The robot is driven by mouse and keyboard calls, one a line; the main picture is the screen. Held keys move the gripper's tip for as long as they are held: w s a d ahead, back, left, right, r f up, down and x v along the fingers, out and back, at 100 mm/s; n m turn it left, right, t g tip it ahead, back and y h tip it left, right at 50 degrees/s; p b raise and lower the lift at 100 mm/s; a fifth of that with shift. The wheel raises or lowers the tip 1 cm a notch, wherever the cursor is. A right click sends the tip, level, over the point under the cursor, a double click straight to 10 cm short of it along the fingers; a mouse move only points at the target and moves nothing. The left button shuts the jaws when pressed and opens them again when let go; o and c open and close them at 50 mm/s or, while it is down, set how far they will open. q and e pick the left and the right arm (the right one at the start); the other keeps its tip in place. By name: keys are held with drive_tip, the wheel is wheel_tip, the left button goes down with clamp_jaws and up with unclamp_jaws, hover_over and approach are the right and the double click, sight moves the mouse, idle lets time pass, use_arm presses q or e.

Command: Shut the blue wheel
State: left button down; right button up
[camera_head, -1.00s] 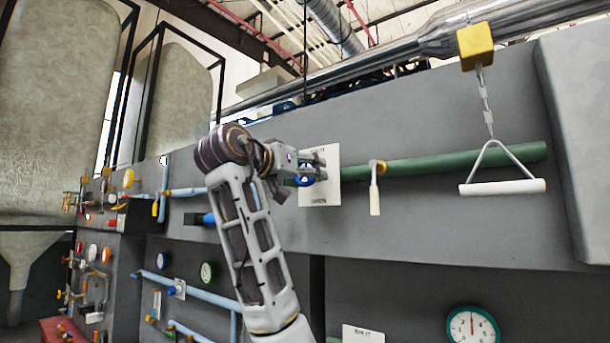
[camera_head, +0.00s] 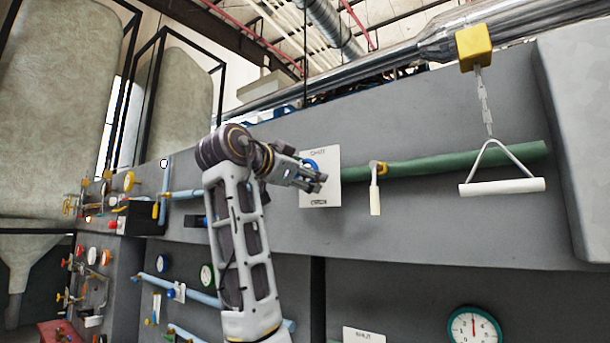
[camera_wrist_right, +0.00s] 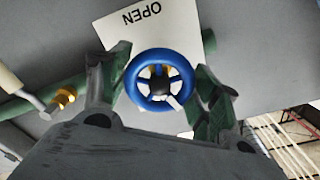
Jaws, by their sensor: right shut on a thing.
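The blue wheel (camera_wrist_right: 160,82) shows in the right wrist view as a round, spoked handwheel in front of a white plate (camera_head: 321,178). The plate reads OPEN, upside down, in the wrist view. In the head view only a bit of the wheel (camera_head: 310,164) shows above my fingers. My right gripper (camera_head: 316,183) is at the wheel, with its green-patterned fingers (camera_wrist_right: 164,75) on either side of the rim, shut on it. My left gripper is not in view.
A green pipe (camera_head: 450,162) with a small pale-handled lever (camera_head: 375,198) runs right of the plate. A white triangular pull handle (camera_head: 502,187) hangs on a chain farther right. Gauges and valves crowd the left panel.

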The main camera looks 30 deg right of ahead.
drive_tip(key=shift+m, duration=2.1)
drive_tip(key=o, duration=1)
drive_tip(key=v, duration=1.2)
